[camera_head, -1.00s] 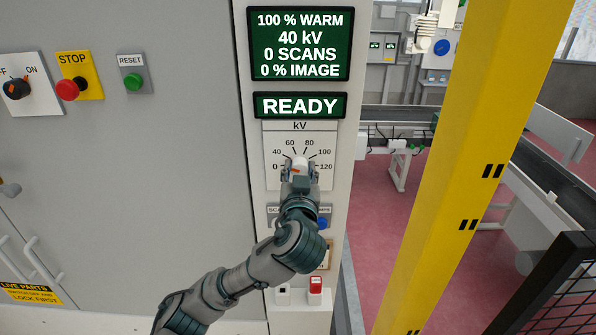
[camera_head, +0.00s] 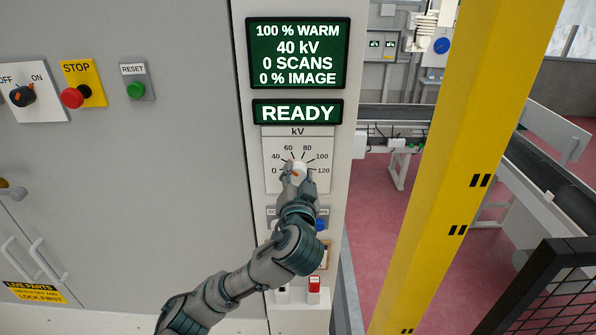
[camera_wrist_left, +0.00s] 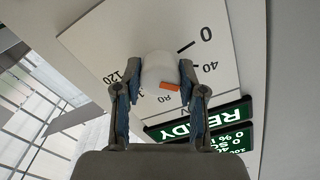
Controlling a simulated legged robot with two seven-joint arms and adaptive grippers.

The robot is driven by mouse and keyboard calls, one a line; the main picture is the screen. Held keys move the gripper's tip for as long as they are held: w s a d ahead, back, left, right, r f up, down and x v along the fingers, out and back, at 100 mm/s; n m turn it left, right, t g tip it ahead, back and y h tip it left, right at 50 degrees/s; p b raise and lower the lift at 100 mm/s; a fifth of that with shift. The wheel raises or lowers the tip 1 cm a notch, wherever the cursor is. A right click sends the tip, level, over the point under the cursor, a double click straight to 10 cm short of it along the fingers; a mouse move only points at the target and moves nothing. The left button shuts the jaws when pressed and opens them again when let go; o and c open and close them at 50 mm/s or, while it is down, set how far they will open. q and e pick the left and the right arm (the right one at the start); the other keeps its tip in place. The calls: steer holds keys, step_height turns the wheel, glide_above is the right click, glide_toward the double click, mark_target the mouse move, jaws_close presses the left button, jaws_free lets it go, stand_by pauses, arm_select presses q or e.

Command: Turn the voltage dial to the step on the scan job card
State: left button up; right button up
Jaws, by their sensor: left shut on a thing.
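The kV dial is a white knob (camera_head: 299,167) with an orange mark, on a pale scale plate (camera_head: 272,150) marked 0 to 120. My left gripper (camera_head: 298,174) is shut on the knob. In the left wrist view both fingertips flank the white knob (camera_wrist_left: 159,70), with its orange mark (camera_wrist_left: 170,86) towards the scale numbers. The exact step it points at is hard to tell. The green display (camera_head: 296,54) reads 100 % WARM, 40 kV, 0 SCANS, 0 % IMAGE. A brown-edged card (camera_head: 325,256) is mostly hidden behind my forearm. My right gripper is out of view.
A READY sign (camera_head: 298,112) sits above the dial. A blue button (camera_head: 321,223) and a red switch (camera_head: 314,285) are below. A red STOP button (camera_head: 72,97) and green RESET button (camera_head: 135,90) are left. A yellow post (camera_head: 470,150) stands right.

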arm_select(q)
steer(key=m+p, duration=0.1)
steer(key=m, duration=0.1)
steer(key=m+p, duration=0.1)
steer(key=m, duration=0.1)
steer(key=shift+w+f+m+p, duration=0.1)
steer(key=shift+f+m+p, duration=0.1)
steer(key=shift+m+p, duration=0.15)
steer(key=m+p, duration=0.3)
steer(key=m, duration=0.1)
steer(key=shift+r+m, duration=0.1)
steer(key=shift+m, duration=0.15)
steer(key=m+p, duration=0.4)
steer(key=m, duration=0.1)
steer(key=m+p, duration=0.3)
steer(key=m, duration=0.3)
steer(key=shift+m+p, duration=0.35)
steer(key=shift+m, duration=0.05)
steer(key=m, duration=0.5)
steer(key=shift+m, duration=0.3)
